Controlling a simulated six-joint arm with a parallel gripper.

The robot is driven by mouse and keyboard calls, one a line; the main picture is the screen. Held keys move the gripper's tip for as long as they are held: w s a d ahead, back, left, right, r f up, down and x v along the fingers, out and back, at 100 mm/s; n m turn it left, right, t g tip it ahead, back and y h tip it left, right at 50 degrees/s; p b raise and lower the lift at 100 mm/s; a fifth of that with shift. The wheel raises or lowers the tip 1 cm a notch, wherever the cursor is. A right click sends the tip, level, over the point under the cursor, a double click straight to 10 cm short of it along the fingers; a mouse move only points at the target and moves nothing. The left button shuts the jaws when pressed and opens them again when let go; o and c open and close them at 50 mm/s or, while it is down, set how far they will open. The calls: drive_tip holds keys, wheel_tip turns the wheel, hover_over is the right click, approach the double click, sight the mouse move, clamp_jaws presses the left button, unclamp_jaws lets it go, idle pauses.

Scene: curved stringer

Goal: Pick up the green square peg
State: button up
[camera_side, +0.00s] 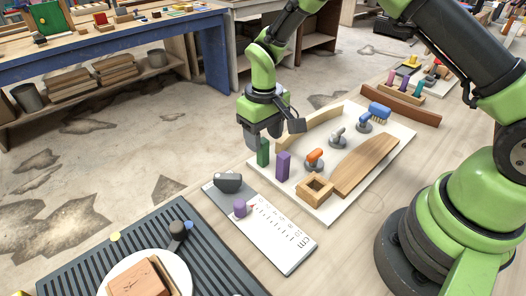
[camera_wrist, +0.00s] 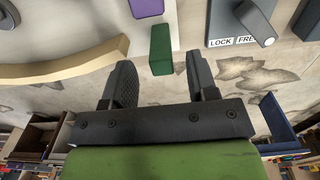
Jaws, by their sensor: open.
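The green square peg (camera_side: 263,153) stands upright at the near-left edge of the white board (camera_side: 327,213), beside a purple peg (camera_side: 283,166). My gripper (camera_side: 266,137) is open and points down right over the green peg, hiding part of its top in the side view. The purple peg (camera_wrist: 146,8) shows at the top edge.
The board also carries a square wooden frame (camera_side: 314,187), a curved wooden strip (camera_side: 310,130), a flat plank (camera_side: 366,164) and orange-, grey- and blue-topped tools. A ruler card (camera_side: 275,235) with a dark block lies in front. A grooved dark mat is at lower left.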

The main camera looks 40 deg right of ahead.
sight(263, 140)
wheel_tip(263, 140, down, 4)
drive_tip(key=shift+a+f, duration=0.1)
clamp_jaws()
